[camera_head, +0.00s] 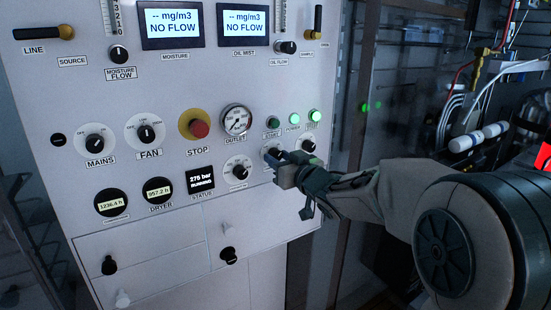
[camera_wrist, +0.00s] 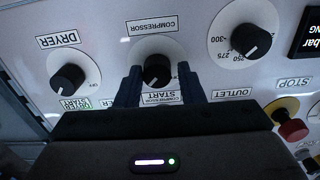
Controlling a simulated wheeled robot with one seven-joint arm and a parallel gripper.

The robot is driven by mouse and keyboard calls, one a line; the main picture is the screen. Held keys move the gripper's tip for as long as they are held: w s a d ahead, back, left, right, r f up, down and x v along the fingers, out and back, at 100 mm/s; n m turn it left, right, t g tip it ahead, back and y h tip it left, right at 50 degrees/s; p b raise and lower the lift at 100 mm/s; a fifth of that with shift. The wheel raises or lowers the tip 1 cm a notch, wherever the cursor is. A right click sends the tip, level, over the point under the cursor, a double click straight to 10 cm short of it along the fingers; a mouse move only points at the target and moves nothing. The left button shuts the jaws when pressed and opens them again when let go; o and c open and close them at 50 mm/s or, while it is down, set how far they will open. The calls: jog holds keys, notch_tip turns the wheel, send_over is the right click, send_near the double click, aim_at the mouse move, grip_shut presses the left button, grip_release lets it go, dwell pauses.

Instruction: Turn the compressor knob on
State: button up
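The compressor knob (camera_wrist: 157,72) is a black knob on a white dial, under a label reading COMPRESSOR in the wrist view. In the head view its dial (camera_head: 272,150) is partly hidden by my gripper (camera_head: 277,164). My gripper's two dark fingers (camera_wrist: 158,84) stand on either side of the knob, close to the panel. They look open, with a small gap beside the knob; firm contact does not show. The status display (camera_head: 201,183) reads 275 bar RUNNING.
The dryer knob (camera_wrist: 68,79) and the numbered pressure knob (camera_wrist: 250,40) flank the compressor knob closely. The red STOP button (camera_head: 199,128) on its yellow base is left of my gripper in the head view. Two lit green lamps (camera_head: 315,116) sit above. Cables and hardware (camera_head: 480,120) are at right.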

jog(key=shift+o, duration=0.9)
jog(key=shift+a, duration=0.2)
jog(key=shift+d, duration=0.3)
jog(key=b+v, duration=0.2)
jog(key=v, duration=1.1)
jog(key=shift+s, duration=0.4)
